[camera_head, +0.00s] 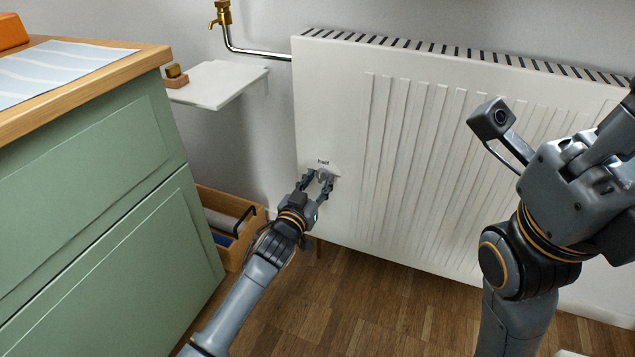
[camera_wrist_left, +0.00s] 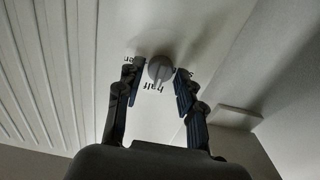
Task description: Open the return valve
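The return valve is a small grey knob (camera_wrist_left: 160,69) on the lower left of the white radiator (camera_head: 345,120). The word "half" is printed beside it, and other lettering is partly hidden by my fingers. In the head view the knob is mostly hidden by my left gripper (camera_head: 319,178). In the left wrist view my left gripper (camera_wrist_left: 157,88) is open, one finger on each side of the knob, with gaps between. My right arm is raised at the right of the head view, in front of the radiator; its fingertips are not clearly seen.
A green cabinet (camera_head: 100,190) with a wooden top stands at the left. A wooden box (camera_head: 258,222) with items sits low beside it. A white shelf (camera_head: 215,88) and a brass tap (camera_head: 223,14) with a pipe are on the wall. The wooden floor (camera_head: 370,300) below the radiator is clear.

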